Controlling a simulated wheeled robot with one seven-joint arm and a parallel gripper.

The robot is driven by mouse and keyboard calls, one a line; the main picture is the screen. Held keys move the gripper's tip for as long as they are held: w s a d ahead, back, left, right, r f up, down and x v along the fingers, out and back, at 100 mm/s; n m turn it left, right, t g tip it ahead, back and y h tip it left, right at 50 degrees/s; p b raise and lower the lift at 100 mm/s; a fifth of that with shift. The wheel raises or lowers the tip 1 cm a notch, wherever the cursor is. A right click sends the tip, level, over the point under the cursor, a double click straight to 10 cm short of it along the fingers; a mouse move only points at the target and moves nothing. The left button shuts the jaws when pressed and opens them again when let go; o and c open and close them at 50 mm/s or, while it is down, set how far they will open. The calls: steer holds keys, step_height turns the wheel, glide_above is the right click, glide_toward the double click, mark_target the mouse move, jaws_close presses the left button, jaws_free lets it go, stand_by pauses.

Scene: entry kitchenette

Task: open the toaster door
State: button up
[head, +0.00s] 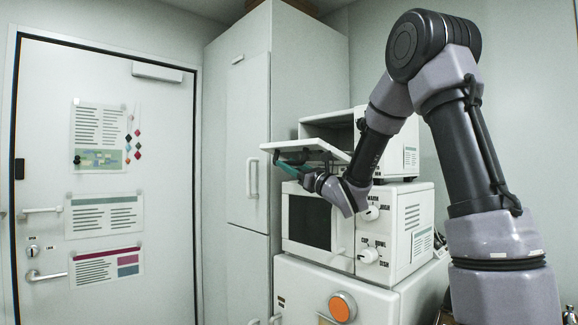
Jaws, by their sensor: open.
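The toaster (385,137) is a white box stacked on top of a larger white appliance. Its door (312,146) is folded down and sticks out forward, close to level, with a handle at its front left edge. The dark inside of the toaster shows above the door. My gripper (288,166) is just below the door near its front edge, with teal fingers pointing left. It is open and I see nothing between the fingers. Whether the fingers touch the underside of the door I cannot tell.
A white microwave (309,222) with a dark window and dials (367,256) stands under the toaster, on a white cabinet (300,290) with an orange round button. A tall cupboard (238,150) stands close on the left. A white entry door (105,180) is at far left.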

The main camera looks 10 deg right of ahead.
steer(key=v, duration=1)
steer(key=shift+s, duration=0.2)
steer(key=shift+w+d, duration=0.1)
steer(key=shift+d, duration=0.1)
steer(key=s+d+m+h, duration=0.1)
steer(key=d+m+h, duration=0.35)
steer(key=m, duration=0.45)
steer(key=s+d+m+g+h, duration=0.1)
steer(key=d+m+h, duration=0.3)
steer(key=m, duration=0.6)
steer(key=s+d+m+h, duration=0.1)
steer(key=d+m+h, duration=0.3)
steer(key=m, duration=0.5)
steer(key=s+a+f+m+g, duration=0.1)
steer(key=s+f+m+g, duration=0.1)
steer(key=s+m, duration=0.5)
steer(key=s+a+f+m+g, duration=0.2)
steer(key=s+m+g, duration=0.2)
steer(key=s+m, duration=0.3)
steer(key=s+a+f+m+g, duration=0.1)
steer(key=s+f+m+g, duration=0.1)
steer(key=s+m, duration=0.6)
steer(key=shift+s+a+f+g, duration=0.3)
steer(key=shift+f+g, duration=0.1)
steer(key=shift+g, duration=0.2)
